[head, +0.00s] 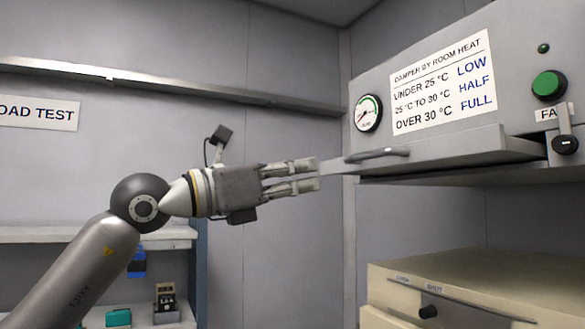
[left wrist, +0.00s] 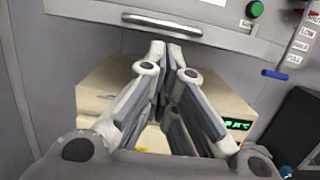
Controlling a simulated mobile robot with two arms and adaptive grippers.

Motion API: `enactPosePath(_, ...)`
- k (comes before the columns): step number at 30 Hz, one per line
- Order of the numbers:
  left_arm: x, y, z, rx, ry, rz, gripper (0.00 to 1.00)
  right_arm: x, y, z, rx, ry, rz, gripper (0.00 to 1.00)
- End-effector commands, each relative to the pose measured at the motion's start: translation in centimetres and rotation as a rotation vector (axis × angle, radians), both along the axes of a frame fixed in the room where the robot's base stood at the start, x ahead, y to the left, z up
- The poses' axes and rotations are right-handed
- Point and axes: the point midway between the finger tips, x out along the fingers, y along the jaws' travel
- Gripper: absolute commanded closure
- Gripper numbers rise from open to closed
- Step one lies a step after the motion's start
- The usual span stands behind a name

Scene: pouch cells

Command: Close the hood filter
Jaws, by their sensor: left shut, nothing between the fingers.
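The hood filter (head: 440,150) is a grey drawer-like panel low on the hood, with a bar handle on its front. In the head view it stands out from the hood body. The handle (head: 378,154) also shows at the top of the left wrist view (left wrist: 162,22). My left gripper (head: 318,175) is shut and empty, its fingers pointing at the left front end of the filter. In the left wrist view its fingertips (left wrist: 167,46) meet just below the handle. I cannot tell whether they touch the panel. My right gripper is not in view.
The hood carries a gauge (head: 368,113), a damper sign (head: 442,82), a green button (head: 549,85) and a black-knobbed lever (head: 565,144). A cream oven-like box (head: 480,280) stands below. Shelves (head: 120,235) are at the left, with open air between.

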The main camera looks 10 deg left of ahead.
Motion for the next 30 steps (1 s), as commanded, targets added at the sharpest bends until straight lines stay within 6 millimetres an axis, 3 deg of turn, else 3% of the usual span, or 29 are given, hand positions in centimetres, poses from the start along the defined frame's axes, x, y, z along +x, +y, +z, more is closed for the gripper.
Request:
enactPosePath(1, 0.7, -1.1, 0.8, 0.000, 0.003, -0.003, 1.00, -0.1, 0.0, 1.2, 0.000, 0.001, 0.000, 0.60)
enactPosePath(6, 2.9, -4.0, 1.5, -0.001, 0.004, -0.003, 1.00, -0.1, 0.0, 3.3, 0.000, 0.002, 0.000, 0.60)
enactPosePath(12, 4.8, -6.4, 1.9, -0.002, 0.004, -0.002, 1.00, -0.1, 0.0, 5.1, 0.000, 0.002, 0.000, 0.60)
enactPosePath(19, 5.7, -7.5, 1.9, -0.002, 0.003, -0.001, 1.00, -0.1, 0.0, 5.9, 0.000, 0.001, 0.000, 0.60)
enactPosePath(30, 5.7, -7.6, 1.7, -0.002, 0.003, -0.001, 1.00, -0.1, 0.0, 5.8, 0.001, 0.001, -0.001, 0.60)
